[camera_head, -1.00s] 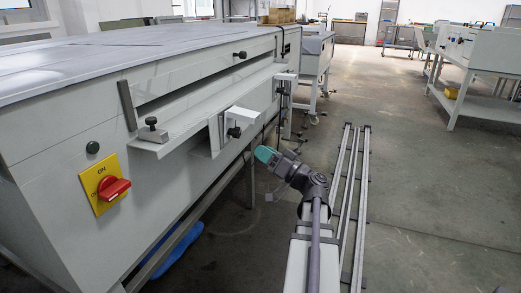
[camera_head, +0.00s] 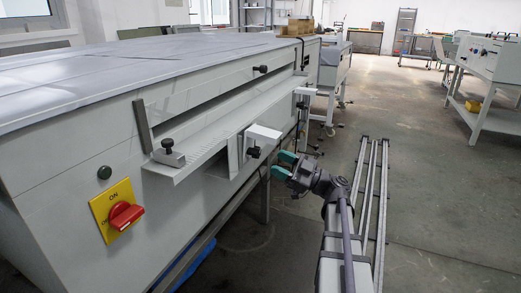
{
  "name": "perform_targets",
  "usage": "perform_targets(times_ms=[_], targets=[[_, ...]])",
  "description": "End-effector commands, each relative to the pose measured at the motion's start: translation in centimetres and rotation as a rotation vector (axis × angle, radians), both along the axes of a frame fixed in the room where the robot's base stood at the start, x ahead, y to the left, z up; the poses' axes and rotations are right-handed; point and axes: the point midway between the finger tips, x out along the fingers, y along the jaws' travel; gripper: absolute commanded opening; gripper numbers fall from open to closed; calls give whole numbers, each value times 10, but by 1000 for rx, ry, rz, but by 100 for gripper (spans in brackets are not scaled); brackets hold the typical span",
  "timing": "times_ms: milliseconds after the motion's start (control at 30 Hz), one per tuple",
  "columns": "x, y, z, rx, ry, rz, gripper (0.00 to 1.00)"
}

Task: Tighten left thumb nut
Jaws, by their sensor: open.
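Several black thumb nuts show on the front of the light grey plate processor (camera_head: 60,150). One thumb nut (camera_head: 168,144) sits on a small metal block at the near left end of the angled ledge. Another thumb nut (camera_head: 253,152) is under a white block on the ledge bracket, and a smaller one (camera_head: 301,105) is farther back. I cannot tell for certain which is the task's left one. My gripper (camera_head: 282,165) has teal fingertips, parted and empty. It is just right of and slightly below the bracket's thumb nut in the picture, apparently not touching it.
The angled ledge (camera_head: 205,150) juts out along the machine's front. A red switch on a yellow plate (camera_head: 117,210) is at the near left. My rails run along the floor at right. Open floor (camera_head: 430,190) lies between them and a white bench (camera_head: 490,115).

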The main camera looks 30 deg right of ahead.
Motion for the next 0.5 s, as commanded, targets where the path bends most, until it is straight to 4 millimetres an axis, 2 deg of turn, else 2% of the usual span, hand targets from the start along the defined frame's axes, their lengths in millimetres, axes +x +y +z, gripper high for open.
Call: perform_targets(times_ms=[33, 200, 333, 500], targets=[[9, 9, 10, 0, 0, 3, 50], [33, 36, 23, 1, 1, 2, 50], [45, 47, 27, 1, 1, 0, 50], [48, 51, 27, 1, 1, -1, 50]])
